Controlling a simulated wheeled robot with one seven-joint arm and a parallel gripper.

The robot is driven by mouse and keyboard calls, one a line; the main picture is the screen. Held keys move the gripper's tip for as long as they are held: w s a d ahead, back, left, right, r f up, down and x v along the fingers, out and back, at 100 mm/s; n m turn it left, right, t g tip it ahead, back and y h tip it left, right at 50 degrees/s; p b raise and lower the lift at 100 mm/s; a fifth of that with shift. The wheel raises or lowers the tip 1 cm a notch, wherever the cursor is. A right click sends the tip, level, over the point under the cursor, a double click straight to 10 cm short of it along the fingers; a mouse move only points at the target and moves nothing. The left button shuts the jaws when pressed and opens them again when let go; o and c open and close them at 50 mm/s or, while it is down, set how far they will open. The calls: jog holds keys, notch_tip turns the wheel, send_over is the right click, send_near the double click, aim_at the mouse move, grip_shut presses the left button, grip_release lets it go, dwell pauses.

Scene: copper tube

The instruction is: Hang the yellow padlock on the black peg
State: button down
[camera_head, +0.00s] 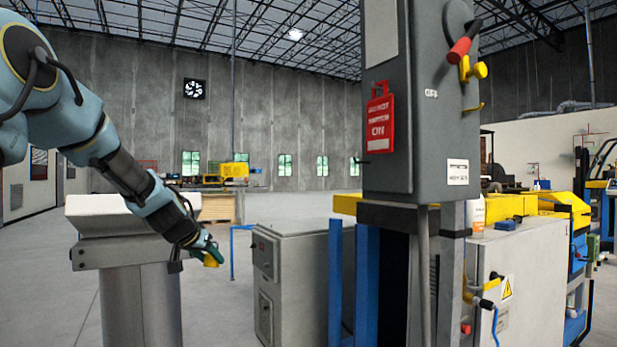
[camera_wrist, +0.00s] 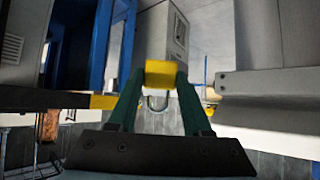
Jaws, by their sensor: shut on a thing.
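The yellow padlock (camera_head: 211,261) is held at the tip of my gripper (camera_head: 214,254), in the air left of the grey switch box (camera_head: 432,130). In the wrist view the padlock (camera_wrist: 160,73) sits between the two green fingers of my gripper (camera_wrist: 161,80), which are shut on its body. Its metal shackle (camera_wrist: 157,104) shows below the body in that picture. A small black peg (camera_head: 364,162) juts from the lower left of the switch box, beneath a red tag (camera_head: 380,122). The padlock is well apart from the peg, to its left and lower in the picture.
A red-handled lever (camera_head: 461,48) with yellow parts is on the box's right side. Blue posts (camera_head: 367,285) and a grey cabinet (camera_head: 300,280) stand below and behind. A pale-topped stand (camera_head: 130,290) is at left. Open air lies between padlock and box.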

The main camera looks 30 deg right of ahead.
jog(key=s+d+r+m+g+h+b, duration=0.1)
jog(key=s+d+r+m+g, duration=0.25)
jog(key=s+r, duration=0.55)
jog(key=s+d+r+m+g+b, duration=0.1)
jog(key=s+d+r+m+g, duration=0.2)
jog(key=s+r, duration=0.65)
jog(key=s+d+r+m+g+h+b, duration=0.15)
jog(key=s+d+r+m, duration=0.3)
jog(key=s, duration=0.85)
jog(key=d+f+n+p, duration=0.1)
jog(key=d+p, duration=0.5)
jog(key=d, duration=0.2)
jog(key=shift+s+d+f+y, duration=0.2)
jog(key=shift+d+y, duration=0.15)
jog(key=shift+d, duration=0.05)
jog(key=shift+c, duration=1.3)
grip_release()
jog(key=b+v, duration=0.2)
jog(key=v, duration=0.8)
jog(key=shift+a+r, duration=0.3)
